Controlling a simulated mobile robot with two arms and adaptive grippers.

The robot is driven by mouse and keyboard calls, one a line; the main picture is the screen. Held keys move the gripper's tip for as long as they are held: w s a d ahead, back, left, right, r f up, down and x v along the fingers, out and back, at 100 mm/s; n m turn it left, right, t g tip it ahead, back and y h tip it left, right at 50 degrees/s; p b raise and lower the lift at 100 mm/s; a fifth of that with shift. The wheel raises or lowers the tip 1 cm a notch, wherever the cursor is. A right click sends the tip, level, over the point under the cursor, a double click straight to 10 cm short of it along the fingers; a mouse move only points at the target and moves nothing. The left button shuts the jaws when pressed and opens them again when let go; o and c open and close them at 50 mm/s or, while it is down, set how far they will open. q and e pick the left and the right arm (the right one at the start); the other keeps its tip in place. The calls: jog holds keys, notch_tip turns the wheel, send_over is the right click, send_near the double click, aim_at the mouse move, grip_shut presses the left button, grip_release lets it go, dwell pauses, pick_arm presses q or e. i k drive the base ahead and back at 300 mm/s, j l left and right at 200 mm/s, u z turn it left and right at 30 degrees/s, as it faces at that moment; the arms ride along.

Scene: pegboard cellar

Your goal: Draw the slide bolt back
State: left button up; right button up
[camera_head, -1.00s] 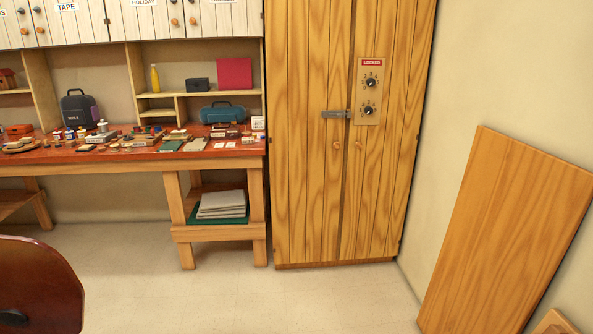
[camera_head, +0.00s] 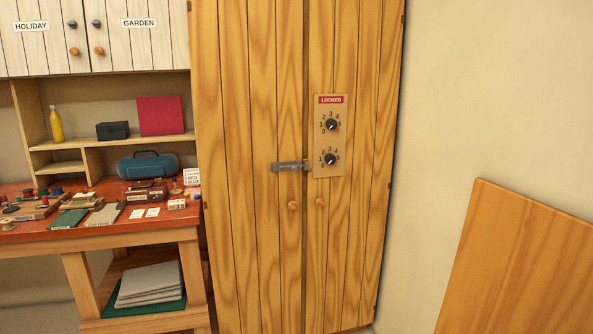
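A grey metal slide bolt (camera_head: 289,166) lies across the seam between the two doors of a tall wooden cabinet (camera_head: 240,250). Just right of it is a wooden panel (camera_head: 330,170) with a red "LOCKED" sign (camera_head: 331,100) on top and two black dials, an upper dial (camera_head: 331,125) and a lower dial (camera_head: 330,160). Two round wooden knobs, a left knob (camera_head: 293,206) and a right knob (camera_head: 320,202), sit below the bolt. The doors are shut. Neither of my grippers is in view.
A red-topped workbench (camera_head: 100,228) with several small items stands left of the cabinet. A small card (camera_head: 192,177) with writing stands at its right end. A large wooden board (camera_head: 525,270) leans against the right wall.

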aim_at(294, 167)
jog(key=i+j, duration=0.15)
jog(key=i, duration=0.3)
jog(key=i+j, duration=0.15)
jog(key=i, duration=0.3)
